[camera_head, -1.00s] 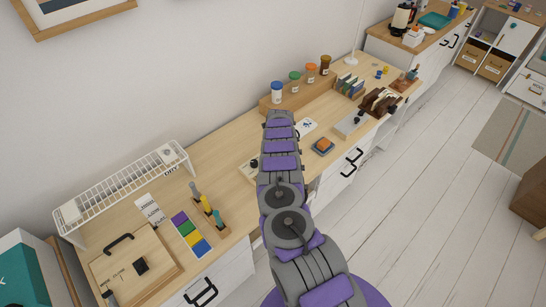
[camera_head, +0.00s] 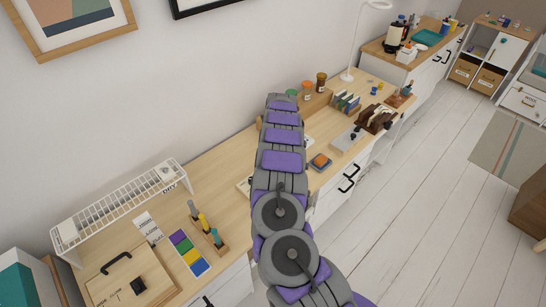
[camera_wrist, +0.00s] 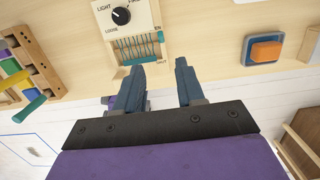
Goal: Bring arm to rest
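My arm, grey with purple panels, reaches from the bottom of the head view up over the desk (camera_head: 215,165). My gripper (camera_wrist: 160,75) shows in the wrist view with its two dark fingers apart and nothing between them. A pale wooden box with a black dial (camera_wrist: 122,16) and a row of teal pieces lies beyond the fingertips. From this view I cannot tell whether a finger touches it. In the head view the gripper itself is hidden behind the arm.
A white wire rack (camera_head: 125,205), a lidded wooden box (camera_head: 130,280) and colored blocks (camera_head: 188,252) stand on the left of the desk. An orange-topped blue block (camera_head: 320,161) sits right of my arm. A white lamp (camera_head: 350,45) stands farther back.

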